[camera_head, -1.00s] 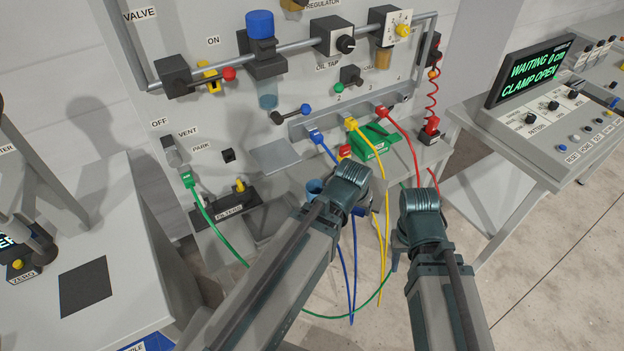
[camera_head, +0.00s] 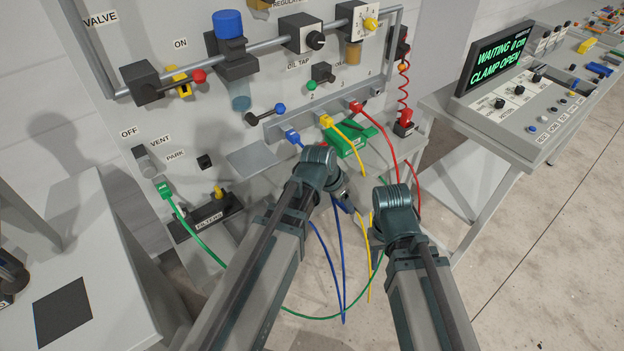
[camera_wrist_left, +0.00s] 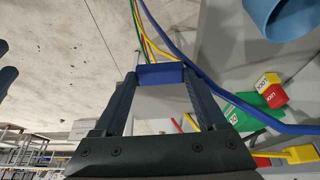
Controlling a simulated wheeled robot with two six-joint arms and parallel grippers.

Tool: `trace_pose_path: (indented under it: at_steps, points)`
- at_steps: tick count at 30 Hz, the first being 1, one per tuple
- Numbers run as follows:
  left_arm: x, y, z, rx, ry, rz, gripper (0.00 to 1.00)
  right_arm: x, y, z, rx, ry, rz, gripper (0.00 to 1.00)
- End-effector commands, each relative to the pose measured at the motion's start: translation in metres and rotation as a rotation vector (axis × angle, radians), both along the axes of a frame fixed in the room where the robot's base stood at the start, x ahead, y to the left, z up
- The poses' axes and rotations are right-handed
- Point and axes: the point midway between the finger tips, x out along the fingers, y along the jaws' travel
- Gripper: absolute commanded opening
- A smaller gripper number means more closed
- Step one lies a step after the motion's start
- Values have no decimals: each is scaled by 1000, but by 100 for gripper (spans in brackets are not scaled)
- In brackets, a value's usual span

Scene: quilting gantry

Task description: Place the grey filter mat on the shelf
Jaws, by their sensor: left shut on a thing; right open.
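My left gripper (camera_head: 344,200) is below the hose ledge on the panel. In the left wrist view its fingertips are shut on a small blue block (camera_wrist_left: 160,73). I cannot tell what the block belongs to. My right gripper (camera_head: 396,235) is open, its fingers mostly hidden behind its own wrist. No grey filter mat can be made out with certainty. A black tray labelled FILTERS (camera_head: 207,222) is at the panel's lower left, some way left of my left gripper.
Blue (camera_head: 341,270), yellow (camera_head: 367,255), red (camera_head: 391,150) and green (camera_head: 190,238) hoses hang around the grippers. A green box (camera_head: 350,140) stands behind them. A dark square (camera_head: 63,312) lies on the left table. A console (camera_head: 535,110) stands at the right.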

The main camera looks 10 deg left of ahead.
Motion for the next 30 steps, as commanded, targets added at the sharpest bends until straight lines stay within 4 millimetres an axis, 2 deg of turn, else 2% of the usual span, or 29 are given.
trace_pose_path:
  at_steps: [9, 15, 18, 26, 30]
  points:
    - [54, 64, -9, 0, 0, 8, 19, 0, 0, -9, 0, 0, 0, 43]
    - [77, 95, -12, -1, 1, 5, 19, 0, 0, -12, 0, 0, 0, 43]
    - [83, 104, -13, 0, 1, 5, 19, 0, 0, -13, 0, 0, 0, 43]
    - [85, 109, -13, 0, 0, 3, 19, 0, 0, -13, 0, 0, 0, 43]
    - [93, 117, -14, 0, 0, 5, 19, 0, 0, -14, 0, 0, 0, 43]
